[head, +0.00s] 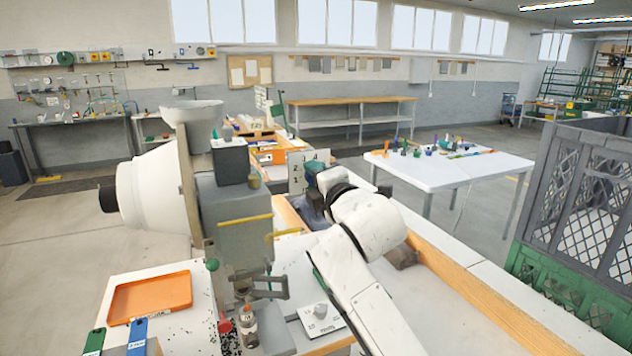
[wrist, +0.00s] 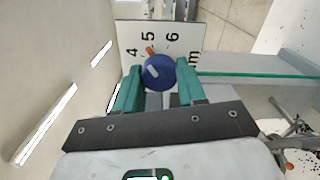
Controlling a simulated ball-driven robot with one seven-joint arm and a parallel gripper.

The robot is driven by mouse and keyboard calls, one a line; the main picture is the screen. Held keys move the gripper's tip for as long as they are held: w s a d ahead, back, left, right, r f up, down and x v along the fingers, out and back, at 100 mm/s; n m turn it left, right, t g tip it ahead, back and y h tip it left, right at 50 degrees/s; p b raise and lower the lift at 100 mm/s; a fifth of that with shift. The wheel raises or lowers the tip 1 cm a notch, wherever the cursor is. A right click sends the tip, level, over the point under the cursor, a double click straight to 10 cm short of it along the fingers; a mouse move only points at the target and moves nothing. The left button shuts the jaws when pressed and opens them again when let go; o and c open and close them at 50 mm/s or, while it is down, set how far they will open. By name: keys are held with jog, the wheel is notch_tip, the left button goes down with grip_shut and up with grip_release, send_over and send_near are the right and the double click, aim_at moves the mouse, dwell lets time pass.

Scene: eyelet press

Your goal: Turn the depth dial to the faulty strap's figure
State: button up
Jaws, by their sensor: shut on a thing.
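An orange pointer mark (wrist: 151,51) at the knob's upper edge lies close to the 5. My gripper (wrist: 158,67) has one green finger on each side of the knob and is shut on it. In the head view the scale plate (head: 297,180) stands behind the press, with my wrist covering the dial. I cannot pick out the faulty strap.
The grey and white press (head: 243,225) stands left of my arm. A white table (head: 452,168) with small parts stands right. A grey and green crate (head: 575,220) stands far right.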

jog(key=shift+m, duration=1.2)
jog(key=shift+f, duration=0.1)
jog(key=o, duration=1)
jog(key=shift+d, duration=0.1)
jog(key=b+v, duration=0.3)
jog(key=v, duration=0.7)
jog(key=shift+s+d, duration=0.1)
jog(key=shift+s, duration=0.3)
